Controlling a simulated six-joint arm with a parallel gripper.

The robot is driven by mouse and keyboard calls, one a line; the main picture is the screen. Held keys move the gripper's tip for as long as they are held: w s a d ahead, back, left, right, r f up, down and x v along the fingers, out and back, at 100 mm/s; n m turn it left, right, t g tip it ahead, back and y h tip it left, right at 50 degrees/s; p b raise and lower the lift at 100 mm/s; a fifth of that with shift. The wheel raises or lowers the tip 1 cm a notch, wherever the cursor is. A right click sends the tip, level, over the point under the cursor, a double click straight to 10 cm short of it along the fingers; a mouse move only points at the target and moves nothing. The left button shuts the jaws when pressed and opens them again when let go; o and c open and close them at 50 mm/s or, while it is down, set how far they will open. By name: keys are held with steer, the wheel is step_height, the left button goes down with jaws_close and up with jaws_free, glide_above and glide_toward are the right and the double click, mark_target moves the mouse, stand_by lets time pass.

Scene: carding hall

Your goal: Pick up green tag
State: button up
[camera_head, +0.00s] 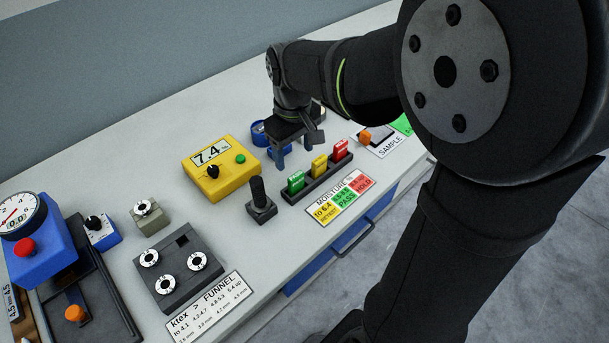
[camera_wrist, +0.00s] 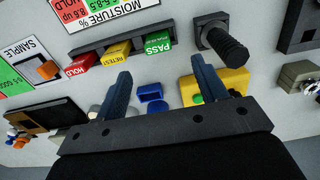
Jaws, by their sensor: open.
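The green tag (camera_head: 296,180) stands in the left end of a dark rack (camera_head: 318,184), beside a yellow tag (camera_head: 319,166) and a red tag (camera_head: 340,150). In the wrist view the green tag (camera_wrist: 158,43), marked PASS, is at the right end of the rack. My gripper (camera_head: 293,153) is behind the rack in the head view, pointing down. In the wrist view my gripper (camera_wrist: 161,70) is open, its blue fingers apart, with the green tag ahead of the gap. No tag is between the fingers.
A black-handled joystick (camera_head: 261,200) stands left of the rack, close to the green tag. A yellow meter box (camera_head: 222,168) reading 7.4 is behind it. Blue items (camera_wrist: 152,94) lie beyond the fingers. A moisture label (camera_head: 340,198) is in front of the rack.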

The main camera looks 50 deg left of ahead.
mark_target(296, 175)
steer(key=f, duration=1)
steer(key=shift+w+a, duration=0.15)
steer(key=shift+w, duration=0.05)
steer(key=shift+r, duration=0.1)
steer(key=c, duration=1.1)
steer(key=shift+o, duration=0.2)
